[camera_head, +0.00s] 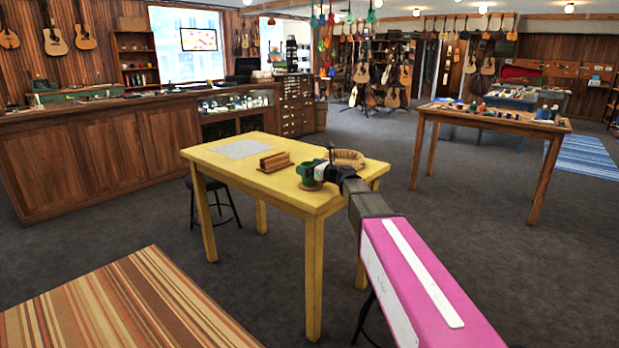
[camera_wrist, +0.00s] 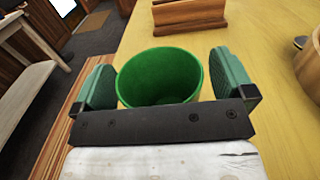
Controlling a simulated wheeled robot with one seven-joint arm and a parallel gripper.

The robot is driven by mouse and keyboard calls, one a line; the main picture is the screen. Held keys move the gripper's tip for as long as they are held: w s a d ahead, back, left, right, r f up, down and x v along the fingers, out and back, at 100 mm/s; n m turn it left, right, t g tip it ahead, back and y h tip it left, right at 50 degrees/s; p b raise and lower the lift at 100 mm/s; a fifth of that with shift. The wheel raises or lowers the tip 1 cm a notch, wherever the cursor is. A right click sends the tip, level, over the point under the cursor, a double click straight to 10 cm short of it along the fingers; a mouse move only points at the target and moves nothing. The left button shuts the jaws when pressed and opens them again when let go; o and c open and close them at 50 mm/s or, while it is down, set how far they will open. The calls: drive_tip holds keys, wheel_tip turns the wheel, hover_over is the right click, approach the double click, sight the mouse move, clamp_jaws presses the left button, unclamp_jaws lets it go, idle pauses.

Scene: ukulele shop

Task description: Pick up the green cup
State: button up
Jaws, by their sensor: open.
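The green cup (camera_wrist: 160,78) stands upright on the yellow table, its open mouth facing up in the wrist view. In the head view the cup (camera_head: 307,173) is near the table's front edge, on what looks like a brown round base. My gripper (camera_wrist: 165,82) is open, with one green-padded finger on each side of the cup. Narrow gaps seem to show between the fingers and the cup. In the head view my gripper (camera_head: 325,170) partly covers the cup's right side.
The yellow table (camera_head: 225,163) also holds a wooden holder (camera_head: 275,161), a pale sheet (camera_head: 243,149) and a round woven basket (camera_head: 349,158). The wooden holder (camera_wrist: 190,16) is just beyond the cup in the wrist view. A dark stool (camera_head: 232,190) stands by the table's left side.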

drive_tip(key=c, duration=0.9)
drive_tip(key=shift+r, duration=0.1)
